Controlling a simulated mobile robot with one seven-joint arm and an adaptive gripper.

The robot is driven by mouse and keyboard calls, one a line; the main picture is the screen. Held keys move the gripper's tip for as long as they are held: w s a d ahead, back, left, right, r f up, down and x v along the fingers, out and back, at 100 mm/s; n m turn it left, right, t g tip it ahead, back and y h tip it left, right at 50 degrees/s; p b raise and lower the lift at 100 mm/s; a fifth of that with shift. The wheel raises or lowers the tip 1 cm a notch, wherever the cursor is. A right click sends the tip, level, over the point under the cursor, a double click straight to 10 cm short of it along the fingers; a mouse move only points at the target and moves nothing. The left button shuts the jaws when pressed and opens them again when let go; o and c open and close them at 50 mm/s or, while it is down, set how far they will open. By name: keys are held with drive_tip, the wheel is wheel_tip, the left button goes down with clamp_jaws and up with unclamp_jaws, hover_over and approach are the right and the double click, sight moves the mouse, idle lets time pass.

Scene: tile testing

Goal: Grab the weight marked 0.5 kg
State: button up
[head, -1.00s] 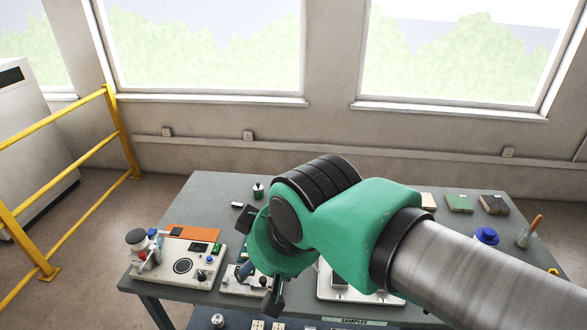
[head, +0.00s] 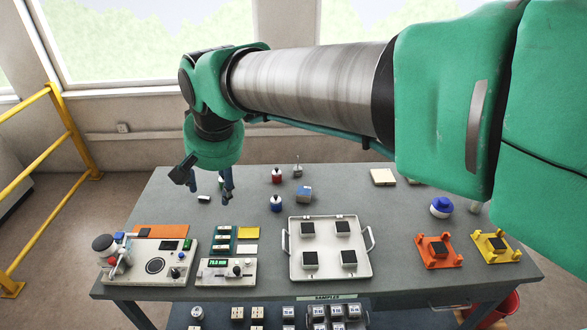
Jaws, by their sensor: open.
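No 0.5 kg mark is readable in the head view, so I cannot tell which object is that weight. Small dark-and-light cylindrical pieces stand at the back of the table: one with red (head: 277,176) and one with blue (head: 276,203). A small metal piece with a thin stem (head: 298,171) stands to their right. My gripper (head: 211,192) is open, pointing down over the back left of the table, left of these pieces. A small white piece (head: 204,199) shows between and just below its fingers. My fingers partly hide what lies behind them.
The grey table (head: 385,196) holds a white tray (head: 294,276) with several dark-topped blocks, an instrument (head: 190,271) at left, and orange (head: 430,263) and yellow (head: 507,257) holders at right. A lower shelf carries several small items. A yellow railing (head: 66,140) stands left.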

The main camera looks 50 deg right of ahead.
drive_tip(key=w+d+m+g+p, duration=0.2)
drive_tip(key=w+d+m+p, duration=0.55)
drive_tip(key=w+d, duration=1.25)
drive_tip(key=m+g+p, duration=0.3)
drive_tip(key=m+p, duration=0.3)
drive_tip(key=m, duration=1.2)
hover_over(298, 166)
drive_tip(key=shift+y, duration=0.3)
drive_tip(key=f, duration=3)
drive_tip(key=shift+w+d+f, duration=0.15)
drive_tip(key=shift+w, duration=0.1)
drive_tip(key=shift+f, duration=0.1)
drive_tip(key=shift+f+p, duration=0.3)
drive_tip(key=shift+f, duration=3.9)
